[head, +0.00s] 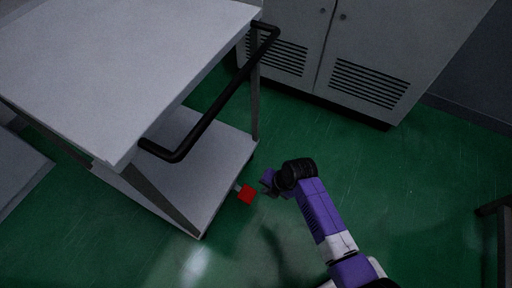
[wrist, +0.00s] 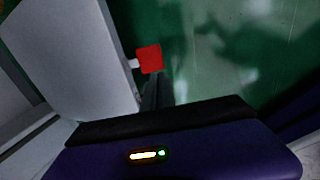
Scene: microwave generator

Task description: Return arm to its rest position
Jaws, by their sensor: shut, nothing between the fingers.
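My purple and black arm reaches up from the lower right in the head view. My gripper (head: 266,180) is at its end, shut and empty, above the green floor beside the cart's lower shelf. In the wrist view the dark gripper fingers (wrist: 158,88) are together, just below a red square pedal (wrist: 149,58) in the picture. The red pedal (head: 246,195) sticks out from the cart's lower edge, close to the fingertips. I cannot tell whether the fingers touch it.
A grey cart (head: 130,60) with a black handle bar (head: 215,108) stands at left. Grey cabinets (head: 370,50) with vents stand at the back. A dark frame (head: 497,208) is at the right edge. Green floor (head: 400,180) is open between the arm and the cabinets.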

